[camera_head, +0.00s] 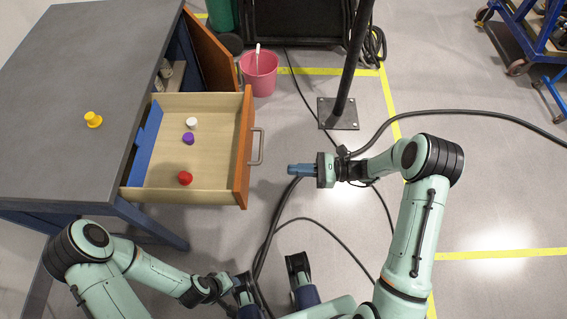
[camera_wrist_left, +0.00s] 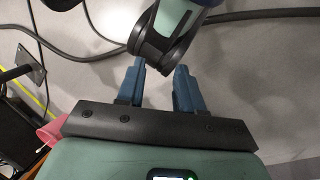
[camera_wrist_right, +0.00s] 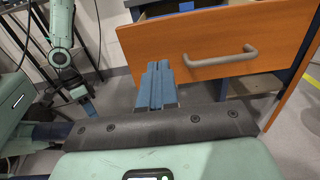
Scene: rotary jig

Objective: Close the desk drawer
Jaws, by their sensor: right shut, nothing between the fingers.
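The desk drawer (camera_head: 165,155) is pulled out of the grey-topped desk (camera_head: 70,85), with its orange front panel (camera_head: 243,150) facing right. A grey bar handle (camera_head: 257,147) sits on that panel; the handle also shows in the right wrist view (camera_wrist_right: 222,58). My right gripper (camera_head: 290,169) is shut and empty, to the right of the drawer front, with its fingers pointing towards the panel and a gap between. Its fingertips (camera_wrist_right: 157,68) show left of the handle in the right wrist view. My left gripper (camera_wrist_left: 160,68) is open and empty, low in front of the desk.
A white (camera_head: 191,123), a purple (camera_head: 188,138) and a red object (camera_head: 185,178) lie in the drawer. A yellow object (camera_head: 93,119) stands on the desk. An orange cabinet door (camera_head: 212,50) hangs open behind the drawer. A pink bucket (camera_head: 260,76), black pole (camera_head: 350,70) and floor cables are beyond.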

